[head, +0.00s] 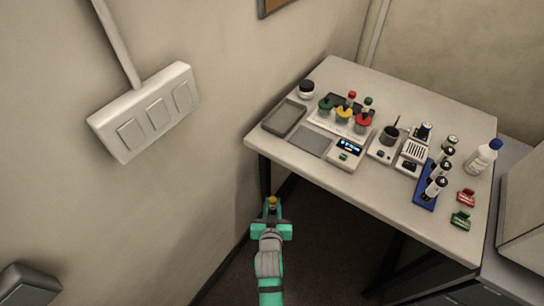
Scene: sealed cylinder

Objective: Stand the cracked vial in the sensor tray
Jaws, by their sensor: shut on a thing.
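My gripper (272,211), teal, is in the head view at the lower middle, in front of the table's near left corner and apart from it. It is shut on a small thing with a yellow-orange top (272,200). Most of that thing is hidden between the fingers; I cannot see a crack or tell whether it is the vial. A shallow grey tray (284,118) lies at the table's left edge and looks empty. A flat grey plate (311,141) lies beside it. I cannot tell which of these is the sensor tray.
A wall stands left.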

